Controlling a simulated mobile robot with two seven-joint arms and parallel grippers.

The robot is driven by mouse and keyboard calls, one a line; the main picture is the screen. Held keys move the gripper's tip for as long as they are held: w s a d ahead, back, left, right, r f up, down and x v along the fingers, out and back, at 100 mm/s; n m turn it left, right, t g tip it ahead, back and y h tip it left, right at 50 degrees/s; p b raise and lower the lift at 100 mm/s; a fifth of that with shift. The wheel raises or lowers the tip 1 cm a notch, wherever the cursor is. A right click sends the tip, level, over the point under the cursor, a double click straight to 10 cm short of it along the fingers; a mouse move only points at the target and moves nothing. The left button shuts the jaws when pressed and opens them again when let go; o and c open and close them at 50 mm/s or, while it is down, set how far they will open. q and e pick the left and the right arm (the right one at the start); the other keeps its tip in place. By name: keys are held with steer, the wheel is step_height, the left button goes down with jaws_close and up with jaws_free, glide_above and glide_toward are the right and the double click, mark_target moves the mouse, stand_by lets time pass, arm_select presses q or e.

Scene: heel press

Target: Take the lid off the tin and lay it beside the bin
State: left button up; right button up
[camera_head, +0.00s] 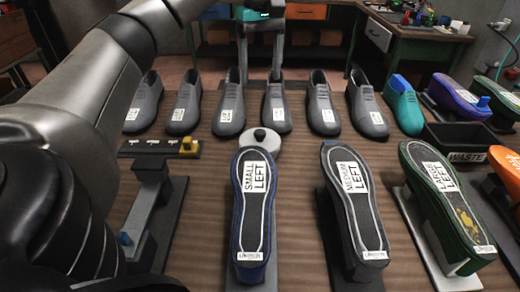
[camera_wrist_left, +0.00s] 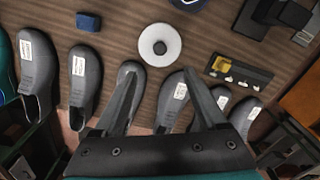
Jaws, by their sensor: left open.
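A white round lid with a black knob (camera_head: 261,138) lies on the brown table behind the SMALL LEFT sole, which hides its near edge. In the left wrist view the lid (camera_wrist_left: 160,45) shows whole as a white disc with a dark knob. The tin's wall is not clearly visible. The dark bin marked WASTE (camera_head: 465,148) stands at the right of the table. My left gripper (camera_head: 260,72) is open and empty, its two fingers over the row of grey shoes, beyond the lid and apart from it. It also shows in the left wrist view (camera_wrist_left: 160,75). My right gripper is not in view.
Several grey shoes (camera_head: 232,105) stand in a row behind the lid. Labelled soles on stands, including MEDIUM LEFT (camera_head: 355,205), fill the front. A gauge with a yellow slider (camera_head: 188,147) is at left.

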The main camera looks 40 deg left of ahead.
arm_select(q)
steer(key=b, duration=0.3)
glide_above(260, 132)
steer(key=f, duration=0.9)
steer(key=shift+s+d+f, duration=0.15)
steer(key=shift+d+f, duration=0.1)
steer(key=shift+f, duration=0.55)
steer(key=f, duration=0.3)
steer(key=f+b, duration=0.1)
steer(key=shift+a+f, duration=0.25)
steer(key=shift+a, duration=0.05)
steer(key=shift+f, duration=0.2)
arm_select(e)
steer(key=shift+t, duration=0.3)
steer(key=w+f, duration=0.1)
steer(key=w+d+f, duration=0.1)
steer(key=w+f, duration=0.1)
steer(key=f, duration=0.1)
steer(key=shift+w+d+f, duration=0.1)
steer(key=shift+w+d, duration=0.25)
arm_select(q)
steer(key=c, duration=1.1)
steer(key=shift+o, duration=0.2)
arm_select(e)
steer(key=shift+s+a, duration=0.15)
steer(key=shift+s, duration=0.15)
